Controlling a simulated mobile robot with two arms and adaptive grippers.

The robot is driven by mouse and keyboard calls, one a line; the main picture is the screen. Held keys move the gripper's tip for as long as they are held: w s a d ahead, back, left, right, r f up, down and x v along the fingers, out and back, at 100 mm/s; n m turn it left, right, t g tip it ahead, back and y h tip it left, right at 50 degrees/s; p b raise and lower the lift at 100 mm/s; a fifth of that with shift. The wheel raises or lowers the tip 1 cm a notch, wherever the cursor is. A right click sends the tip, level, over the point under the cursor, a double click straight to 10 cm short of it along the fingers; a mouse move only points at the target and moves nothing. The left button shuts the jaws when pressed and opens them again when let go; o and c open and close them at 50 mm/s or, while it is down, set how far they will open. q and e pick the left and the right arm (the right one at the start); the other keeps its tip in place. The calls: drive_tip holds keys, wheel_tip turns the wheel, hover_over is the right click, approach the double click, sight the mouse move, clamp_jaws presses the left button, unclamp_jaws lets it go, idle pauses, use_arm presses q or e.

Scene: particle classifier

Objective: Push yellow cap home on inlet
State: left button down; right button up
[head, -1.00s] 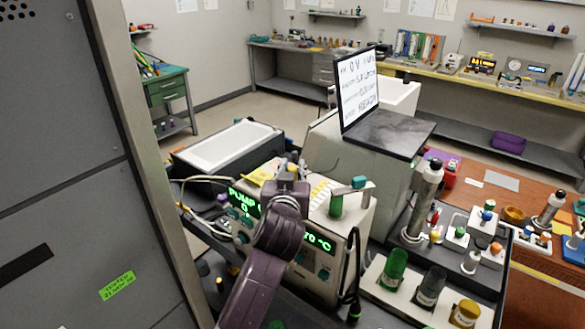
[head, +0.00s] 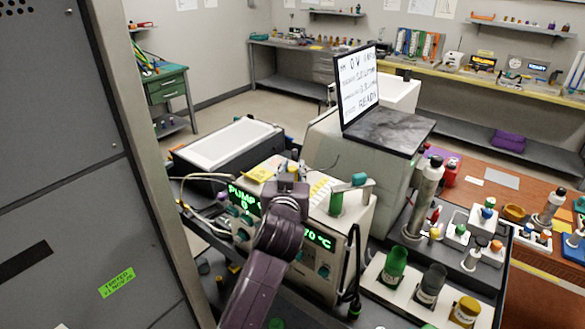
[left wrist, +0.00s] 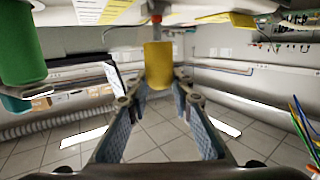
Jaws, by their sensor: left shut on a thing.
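The yellow cap (left wrist: 158,66) is held between the fingertips of my left gripper (left wrist: 158,88) in the left wrist view, which appears upside down. A narrow stem with a dark and red end (left wrist: 156,18), likely the inlet, lines up with the cap's far end. I cannot tell whether the cap is seated on it. My right gripper is not in view.
A green tube (head: 337,203) with a teal fitting stands on the unit, right of my gripper; the tube also shows in the left wrist view (left wrist: 22,45). Bottles in a white rack (head: 385,300) stand at the right.

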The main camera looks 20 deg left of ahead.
use_arm(q)
drive_tip(key=shift+f+b, duration=0.55)
drive_tip(key=shift+f, duration=0.35)
drive_tip(key=shift+f, duration=0.4)
drive_tip(key=c, duration=1.6)
unclamp_jaws()
drive_tip(key=v, duration=1.2)
